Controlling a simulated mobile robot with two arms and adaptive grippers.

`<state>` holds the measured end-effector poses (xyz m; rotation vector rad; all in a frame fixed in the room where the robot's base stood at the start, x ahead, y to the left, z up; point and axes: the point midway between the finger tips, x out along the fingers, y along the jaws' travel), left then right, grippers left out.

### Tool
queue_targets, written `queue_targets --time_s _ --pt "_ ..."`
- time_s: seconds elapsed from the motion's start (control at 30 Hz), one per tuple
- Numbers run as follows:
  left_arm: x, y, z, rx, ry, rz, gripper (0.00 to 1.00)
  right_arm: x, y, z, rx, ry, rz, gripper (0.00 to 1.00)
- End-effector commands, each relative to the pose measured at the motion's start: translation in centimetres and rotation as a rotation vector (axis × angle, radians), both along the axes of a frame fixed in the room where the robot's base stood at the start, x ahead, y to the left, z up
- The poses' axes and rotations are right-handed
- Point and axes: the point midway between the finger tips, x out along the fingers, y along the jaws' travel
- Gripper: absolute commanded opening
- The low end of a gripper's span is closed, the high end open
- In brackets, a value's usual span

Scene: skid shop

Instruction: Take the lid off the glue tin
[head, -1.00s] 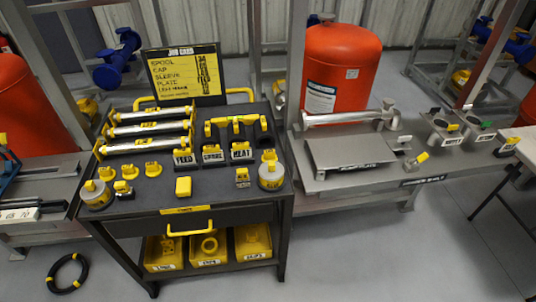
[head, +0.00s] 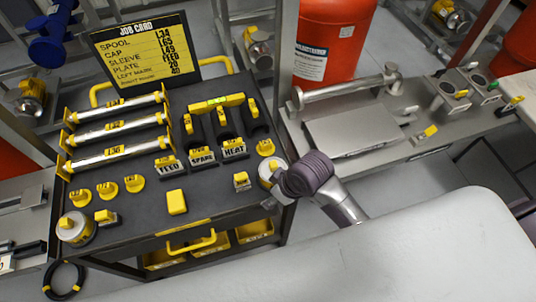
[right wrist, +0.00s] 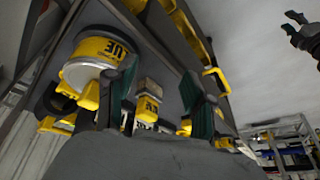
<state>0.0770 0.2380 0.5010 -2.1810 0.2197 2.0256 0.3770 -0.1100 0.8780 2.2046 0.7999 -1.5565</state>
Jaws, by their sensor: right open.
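A glue tin (head: 266,181), pale grey with a yellow knob on its lid, stands at the right front of the dark cart top, partly hidden by my right arm. In the right wrist view the tin (right wrist: 95,48) has a yellow label reading "UE", a pale lid (right wrist: 78,74) and a yellow knob (right wrist: 89,97). The lid is on. My right gripper (right wrist: 158,76) is open, with the tin beside and partly behind its left finger. A small yellow-labelled block (right wrist: 148,102) shows between the fingers, apparently beyond them.
Another tin (head: 72,229) stands at the cart's left front. Several yellow pieces, a yellow block (head: 176,202) and signs FEED, SPARE and HEAT share the cart top (head: 135,222). A job card (head: 145,50) stands at the back. A steel bench (head: 330,160) is to the right.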

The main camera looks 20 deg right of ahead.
Motion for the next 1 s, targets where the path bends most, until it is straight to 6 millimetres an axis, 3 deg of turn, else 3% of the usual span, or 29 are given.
queue_targets --time_s 0.2,0.47,0.63,0.8,1.0 --pt "1.9 -0.2 0.3 -0.003 -0.029 0.0 0.4 1.4 1.2 1.8 -0.007 -0.012 0.116 0.53" --pt "0.8 -0.3 0.4 -0.004 -0.014 0.0 0.4 3.4 2.6 4.4 -0.041 -0.022 0.313 0.53" --pt "0.6 -0.2 0.6 -0.003 -0.011 0.0 0.4 5.2 2.9 7.1 -0.106 -0.02 0.509 0.53" --pt "0.7 -0.2 0.8 -0.004 -0.012 0.0 0.4 7.2 1.2 10.8 -0.233 0.022 0.751 0.53" --pt "0.8 -0.2 1.0 -0.004 -0.013 0.0 0.4 8.4 -1.4 14.1 -0.344 0.092 0.916 0.53"
